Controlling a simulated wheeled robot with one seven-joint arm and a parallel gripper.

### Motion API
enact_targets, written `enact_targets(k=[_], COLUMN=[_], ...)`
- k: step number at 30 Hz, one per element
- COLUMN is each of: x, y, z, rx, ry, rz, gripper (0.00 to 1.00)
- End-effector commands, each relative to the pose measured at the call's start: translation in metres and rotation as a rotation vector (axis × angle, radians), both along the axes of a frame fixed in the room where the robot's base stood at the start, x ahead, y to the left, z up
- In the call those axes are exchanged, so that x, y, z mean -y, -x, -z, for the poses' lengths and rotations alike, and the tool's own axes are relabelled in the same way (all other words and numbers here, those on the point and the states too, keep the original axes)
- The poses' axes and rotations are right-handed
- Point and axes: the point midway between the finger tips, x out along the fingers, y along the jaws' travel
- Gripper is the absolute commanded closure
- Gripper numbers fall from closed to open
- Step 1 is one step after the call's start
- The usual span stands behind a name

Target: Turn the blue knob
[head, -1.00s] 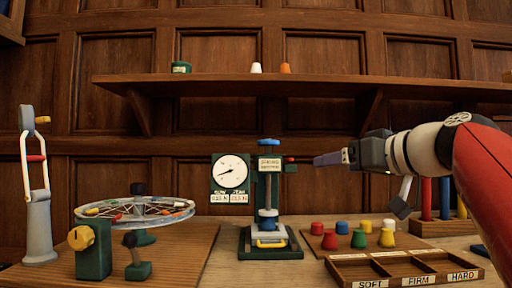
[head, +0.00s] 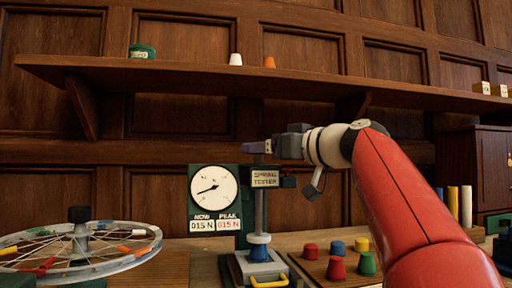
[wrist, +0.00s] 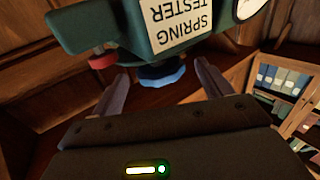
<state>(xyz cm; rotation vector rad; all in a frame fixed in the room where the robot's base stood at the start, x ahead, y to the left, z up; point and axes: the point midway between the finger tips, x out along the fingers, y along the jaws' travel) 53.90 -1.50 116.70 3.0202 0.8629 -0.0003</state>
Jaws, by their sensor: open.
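The blue knob (wrist: 162,77) shows in the wrist view beneath the green head of the spring tester (wrist: 170,22). My gripper (wrist: 161,70) is open, with one finger on each side of the knob. A gap shows on each side, and I cannot tell whether either finger touches it. In the head view my gripper (head: 256,147) is at the top of the spring tester (head: 265,179) and hides the knob there. The tester's dial (head: 213,186) has its pointer to the left, and both readouts below it seem to show 015 N.
A wooden shelf (head: 200,74) runs along the wall above my gripper. A spoked wheel (head: 130,262) stands left of the tester. Several coloured caps, among them a red one (head: 336,268), sit on a board to the right. A yellow handle (head: 268,282) is at the tester's base.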

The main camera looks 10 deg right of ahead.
Motion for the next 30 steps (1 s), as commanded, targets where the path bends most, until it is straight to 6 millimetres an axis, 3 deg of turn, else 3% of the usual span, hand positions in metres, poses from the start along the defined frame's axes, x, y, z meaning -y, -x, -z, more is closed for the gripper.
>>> enact_targets(k=[6,17,27,30], x=[-0.014,-0.017,-0.017,-0.017], y=[-0.023,-0.027,-0.027,-0.027], z=[-0.001,0.0,0.0,0.0], rx=[-0.001,0.0,-0.001,-0.001], ry=[0.0,-0.001,-0.001,-0.001], rz=[-0.002,0.0,0.0,0.002], gripper=[0.22,0.23,0.67,0.67])
